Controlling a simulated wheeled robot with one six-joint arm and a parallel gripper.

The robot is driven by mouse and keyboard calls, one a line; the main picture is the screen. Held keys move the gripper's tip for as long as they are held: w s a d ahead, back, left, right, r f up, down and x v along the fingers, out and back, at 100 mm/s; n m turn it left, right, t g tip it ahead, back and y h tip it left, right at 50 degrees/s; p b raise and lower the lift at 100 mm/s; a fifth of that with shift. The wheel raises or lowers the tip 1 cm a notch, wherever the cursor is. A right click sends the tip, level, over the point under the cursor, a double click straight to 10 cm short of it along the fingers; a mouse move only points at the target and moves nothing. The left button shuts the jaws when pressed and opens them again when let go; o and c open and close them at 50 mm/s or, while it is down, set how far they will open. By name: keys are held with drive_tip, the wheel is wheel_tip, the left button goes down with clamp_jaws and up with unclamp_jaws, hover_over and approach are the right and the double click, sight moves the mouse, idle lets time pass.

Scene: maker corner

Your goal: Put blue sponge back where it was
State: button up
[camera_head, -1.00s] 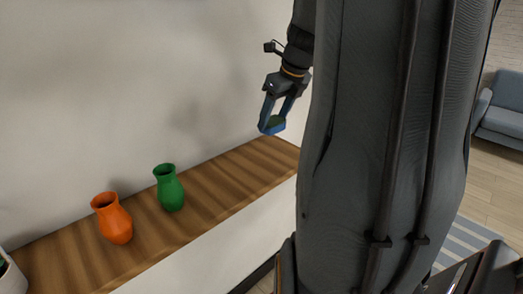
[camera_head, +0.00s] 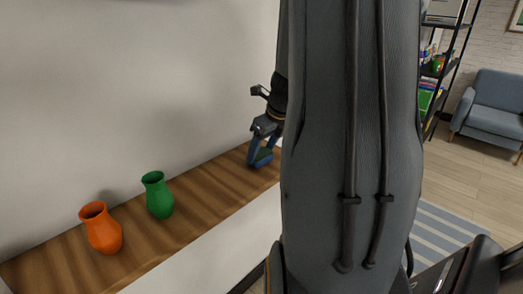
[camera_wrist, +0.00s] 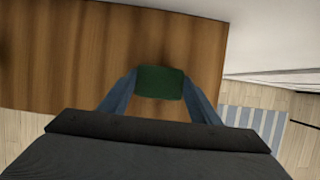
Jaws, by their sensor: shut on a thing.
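My gripper (camera_head: 259,155) is at the far right end of the wooden shelf top (camera_head: 205,188), partly hidden behind my own arm.
A green vase (camera_head: 158,196) and an orange vase (camera_head: 101,229) stand on the wooden top, left of my gripper. The wood between the green vase and my gripper is clear. A wall runs behind. A blue-grey armchair (camera_head: 490,112) and a black shelf unit (camera_head: 446,68) are at the right.

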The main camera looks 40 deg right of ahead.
drive_tip(key=shift+f, duration=0.2)
drive_tip(key=o, duration=1)
drive_tip(key=shift+r, duration=0.1)
drive_tip(key=v, duration=1.2)
drive_tip(key=shift+r, duration=0.15)
